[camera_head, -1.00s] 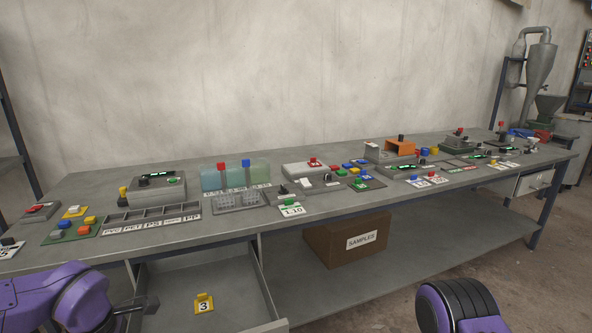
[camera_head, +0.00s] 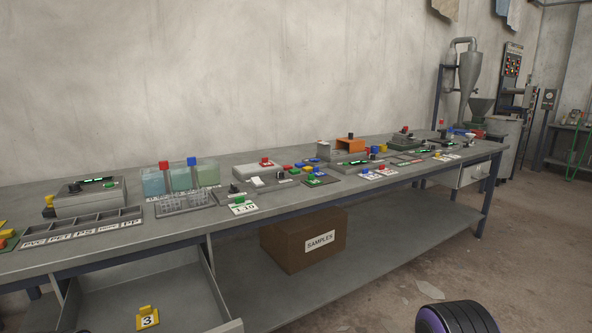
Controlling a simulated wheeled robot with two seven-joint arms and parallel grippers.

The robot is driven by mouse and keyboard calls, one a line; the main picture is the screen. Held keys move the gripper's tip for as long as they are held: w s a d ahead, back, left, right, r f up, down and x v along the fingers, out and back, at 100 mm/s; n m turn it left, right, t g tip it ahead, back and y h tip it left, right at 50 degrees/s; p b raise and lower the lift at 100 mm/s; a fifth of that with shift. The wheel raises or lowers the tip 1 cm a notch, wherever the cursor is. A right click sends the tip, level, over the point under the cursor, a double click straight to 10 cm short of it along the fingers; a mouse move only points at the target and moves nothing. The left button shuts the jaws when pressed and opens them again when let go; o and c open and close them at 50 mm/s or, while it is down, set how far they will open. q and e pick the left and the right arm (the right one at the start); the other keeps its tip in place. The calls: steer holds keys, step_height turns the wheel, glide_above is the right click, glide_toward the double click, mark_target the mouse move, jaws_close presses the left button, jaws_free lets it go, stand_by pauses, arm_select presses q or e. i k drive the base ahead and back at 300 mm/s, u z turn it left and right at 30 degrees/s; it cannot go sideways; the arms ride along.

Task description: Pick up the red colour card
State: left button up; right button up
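I cannot single out the red colour card for sure at this size. Several small coloured pieces lie mid-bench, among them a small reddish one (camera_head: 288,168) near blue, yellow and green ones. Farther right are white cards with red print and small coloured grips (camera_head: 372,175). All of these rest on the long grey workbench (camera_head: 255,222). Neither of my grippers is in view. Only a purple and black part of my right arm shows at the bottom right, well in front of the bench.
An open drawer (camera_head: 213,290) below the bench holds a yellow-handled card marked 3 (camera_head: 147,318). A brown SAMPLES box (camera_head: 290,247) stands on the lower shelf. A compartment tray (camera_head: 82,228) and tinted clear containers (camera_head: 182,180) occupy the bench's left part.

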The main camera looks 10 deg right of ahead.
mark_target(265, 162)
steer(key=z, duration=1.65)
steer(key=i, duration=1.85)
steer(key=u, duration=2.95)
